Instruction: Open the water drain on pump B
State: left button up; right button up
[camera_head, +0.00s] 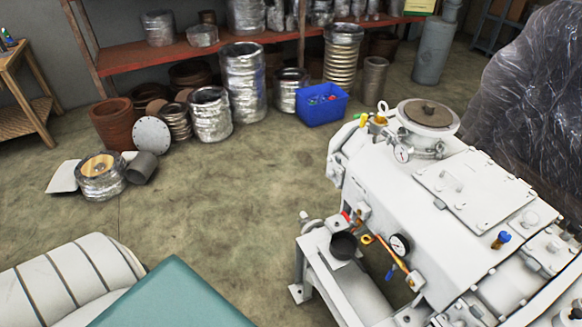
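A large white pump (410,215) fills the right side of the head view. No label is readable, so I cannot tell whether it is pump B. A blue knob (501,239) stands on the top right. I cannot tell which fitting is the water drain or how it is set. Neither gripper is in view.
A blue bin (322,104) and several wrapped cylinders stand before a red shelf (200,52). A wooden table (22,88) is far left. Plastic-wrapped bulk (525,85) stands behind the pump. A white ribbed object (70,280) and a teal surface (170,298) fill the lower left. The middle floor (220,195) is clear.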

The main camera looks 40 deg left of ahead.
aim_at(344, 216)
jog(key=j+u, duration=0.1)
jog(key=u, duration=0.55)
jog(key=i+j+z, duration=0.1)
jog(key=i+j, duration=0.15)
jog(key=i+j+z, duration=0.1)
jog(key=i+j, duration=0.2)
jog(key=j, duration=0.15)
jog(key=i+j+z, duration=0.1)
jog(key=j, duration=0.3)
jog(key=i+j+z, duration=0.1)
jog(key=i+j, duration=0.25)
